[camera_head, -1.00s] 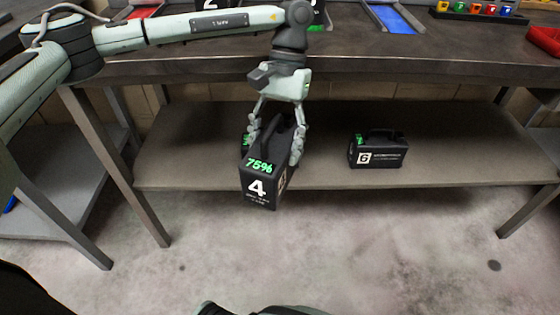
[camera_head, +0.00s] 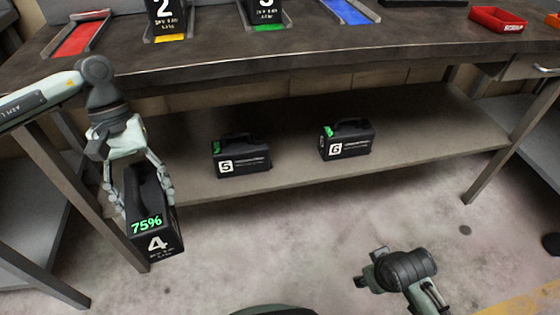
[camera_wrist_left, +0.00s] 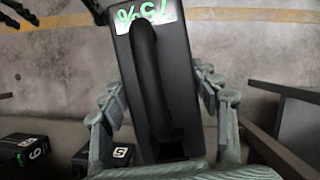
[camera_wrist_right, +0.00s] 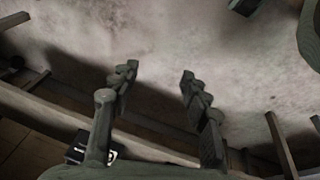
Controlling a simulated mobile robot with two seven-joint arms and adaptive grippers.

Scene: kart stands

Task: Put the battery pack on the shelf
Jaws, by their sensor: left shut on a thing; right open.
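The black battery pack marked 4 (camera_head: 155,232) shows a green 75% readout. My left gripper (camera_head: 140,190) is shut on it and holds it in front of the left end of the lower shelf (camera_head: 295,178). The left wrist view shows the pack (camera_wrist_left: 160,85) between the fingers, with its handle upward. Pack 5 (camera_head: 241,156) and pack 6 (camera_head: 346,140) stand on the lower shelf, to the right of the held pack. My right gripper (camera_wrist_right: 155,85) is open and empty in the right wrist view; its fingers are hardly visible in the head view.
On the bench top (camera_head: 300,50) are a red slot (camera_head: 80,38), packs 2 (camera_head: 166,14) and 3 (camera_head: 268,12), a blue slot (camera_head: 348,10) and a red bin (camera_head: 498,20). Table legs (camera_head: 75,178) stand at both ends of the shelf. The shelf is bare right of pack 6.

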